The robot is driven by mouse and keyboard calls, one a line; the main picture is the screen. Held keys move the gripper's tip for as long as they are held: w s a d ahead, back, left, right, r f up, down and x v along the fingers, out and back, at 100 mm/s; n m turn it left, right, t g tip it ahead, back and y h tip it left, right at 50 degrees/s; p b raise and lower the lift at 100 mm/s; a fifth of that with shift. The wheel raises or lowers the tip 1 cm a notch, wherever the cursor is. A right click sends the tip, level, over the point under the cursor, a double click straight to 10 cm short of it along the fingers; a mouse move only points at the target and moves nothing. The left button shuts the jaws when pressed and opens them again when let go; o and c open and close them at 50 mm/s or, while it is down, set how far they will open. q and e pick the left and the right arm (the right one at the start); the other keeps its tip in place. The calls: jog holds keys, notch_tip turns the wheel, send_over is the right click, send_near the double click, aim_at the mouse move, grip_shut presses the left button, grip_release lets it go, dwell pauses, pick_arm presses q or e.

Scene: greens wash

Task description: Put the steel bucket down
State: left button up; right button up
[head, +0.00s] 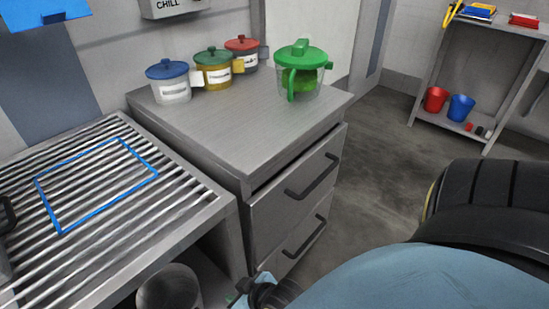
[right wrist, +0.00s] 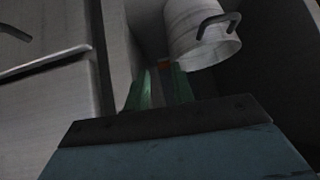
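The steel bucket (head: 168,287) stands low beneath the slatted rack, at the bottom edge of the head view, which cuts it off. In the right wrist view the bucket (right wrist: 200,35) is at the top, with a dark curved handle on its side. My right gripper (head: 243,289) is low in front of the drawer cabinet, to the right of the bucket. In the right wrist view its green fingers (right wrist: 160,88) are parted with nothing visible between them. The bucket appears beyond the fingertips, apart from them.
The slatted steel rack (head: 200,213) carries a blue rectangular outline (head: 100,198). The drawer cabinet (head: 215,130) has lidded tubs on top, including a green-lidded pitcher (head: 298,75). A shelf at right holds red and blue buckets (head: 461,108). Open floor (head: 385,150) lies between.

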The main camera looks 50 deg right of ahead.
jog(key=s+d+r+n+g+h, duration=0.1)
jog(key=s+d+r+g, duration=0.2)
jog(key=s, duration=0.6)
notch_tip(320, 180, up, 2)
jog(key=shift+s+d+r+g, duration=0.25)
jog(key=shift+d+g, duration=0.15)
jog(key=shift+g, duration=0.8)
jog(key=shift+f, duration=0.1)
